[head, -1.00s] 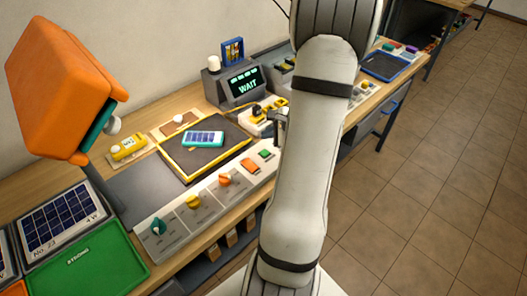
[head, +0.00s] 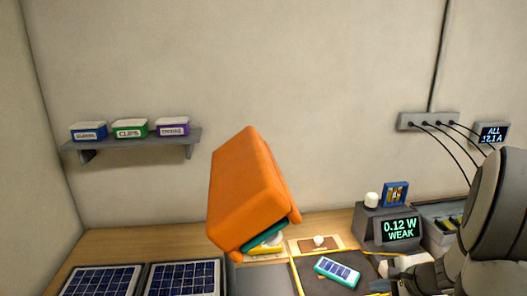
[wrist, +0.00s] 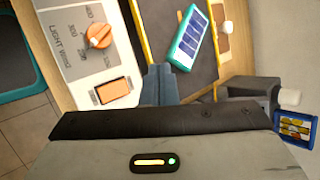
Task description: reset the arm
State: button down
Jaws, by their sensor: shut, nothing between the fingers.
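My gripper (wrist: 160,84) is shut and empty in the wrist view. Its fingertips sit together over the bench, between the control panel and the dark mat. In the head view my arm comes in at the lower right, in front of the meter's side of the bench. A small teal-framed solar panel (head: 337,271) lies on the dark mat, apart from the fingers; it also shows in the wrist view (wrist: 188,40). The grey meter (head: 399,229) behind it reads "0.12 W WEAK".
An orange lamp head (head: 248,190) hangs over the bench, left of the mat. Large solar panels (head: 182,280) lie at the lower left. A wall shelf (head: 140,139) holds small labelled boxes. The control panel has an orange knob (wrist: 99,36) and an orange rocker switch (wrist: 113,91).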

jog(key=s+a+r+n+g, duration=0.2)
jog(key=a+r+n, duration=0.15)
jog(key=a, duration=0.35)
jog(key=s+a+r+n+g, duration=0.1)
jog(key=s+a+r+n, duration=0.2)
jog(key=a+n, duration=0.25)
jog(key=s+a+r+n+h, duration=0.4)
jog(key=s+a+r+n, duration=0.1)
jog(key=s+n, duration=0.4)
jog(key=shift+s+a+r+g, duration=0.2)
jog(key=shift+a+g, duration=0.1)
jog(key=shift+g, duration=0.1)
